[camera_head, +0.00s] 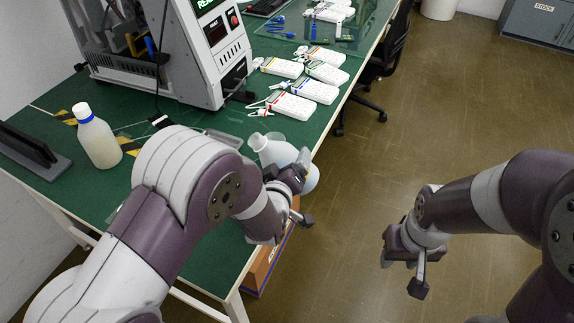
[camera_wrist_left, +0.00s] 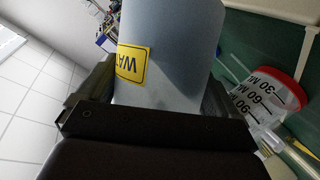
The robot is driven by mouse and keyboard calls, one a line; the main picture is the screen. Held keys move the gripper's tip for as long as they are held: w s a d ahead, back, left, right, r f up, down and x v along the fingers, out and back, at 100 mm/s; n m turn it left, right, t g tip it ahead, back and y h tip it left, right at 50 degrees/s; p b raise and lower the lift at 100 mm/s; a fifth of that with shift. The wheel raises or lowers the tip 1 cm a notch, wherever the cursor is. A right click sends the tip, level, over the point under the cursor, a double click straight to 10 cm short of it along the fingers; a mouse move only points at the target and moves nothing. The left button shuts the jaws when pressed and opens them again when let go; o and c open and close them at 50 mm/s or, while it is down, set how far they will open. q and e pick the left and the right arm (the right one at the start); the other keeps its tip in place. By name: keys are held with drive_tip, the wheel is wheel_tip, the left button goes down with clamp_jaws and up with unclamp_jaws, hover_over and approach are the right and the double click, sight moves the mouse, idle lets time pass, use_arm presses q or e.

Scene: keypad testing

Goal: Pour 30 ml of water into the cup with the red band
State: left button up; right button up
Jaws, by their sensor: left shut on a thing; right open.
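My left gripper (camera_head: 291,180) is shut on a pale blue-white bottle (camera_head: 279,152), held tilted near the green table's right edge. In the left wrist view, the bottle (camera_wrist_left: 170,45) fills the space between the fingers; its yellow label, reading "WA", appears upside down. The cup with the red band (camera_wrist_left: 268,92) is beside it in that view, clear-walled with black 30, 60 and 90 ML marks. I cannot make out the cup or its water level clearly in the head view. My right gripper (camera_head: 403,271) is open and empty over the floor, right of the table.
A white bottle with a blue cap (camera_head: 97,136) stands on the table's left. A grey test machine (camera_head: 197,50) stands behind. Several white keypads (camera_head: 291,106) lie at the right, near a black chair (camera_head: 392,50). Floor to the right is clear.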

use_arm(q)
drive_tip(key=shift+d+f+b, duration=0.1)
drive_tip(key=shift+d+b, duration=0.05)
drive_tip(key=shift+b, duration=0.35)
drive_tip(key=shift+d+n+h+b, duration=0.15)
drive_tip(key=shift+n+h+b, duration=0.15)
drive_tip(key=shift+n, duration=0.1)
idle(0.5)
drive_tip(key=shift+w+d+b, duration=0.1)
drive_tip(key=shift+d+b, duration=0.05)
drive_tip(key=shift+b, duration=0.3)
idle(0.3)
drive_tip(key=shift+d+f+n+t+b, duration=0.1)
drive_tip(key=shift+d+n+t+b, duration=0.15)
drive_tip(key=shift+n+b, duration=0.2)
idle(0.4)
drive_tip(key=shift+d+f+h+b, duration=0.1)
drive_tip(key=shift+h+b, duration=0.2)
drive_tip(key=shift+b, duration=0.25)
drive_tip(key=shift+n, duration=0.25)
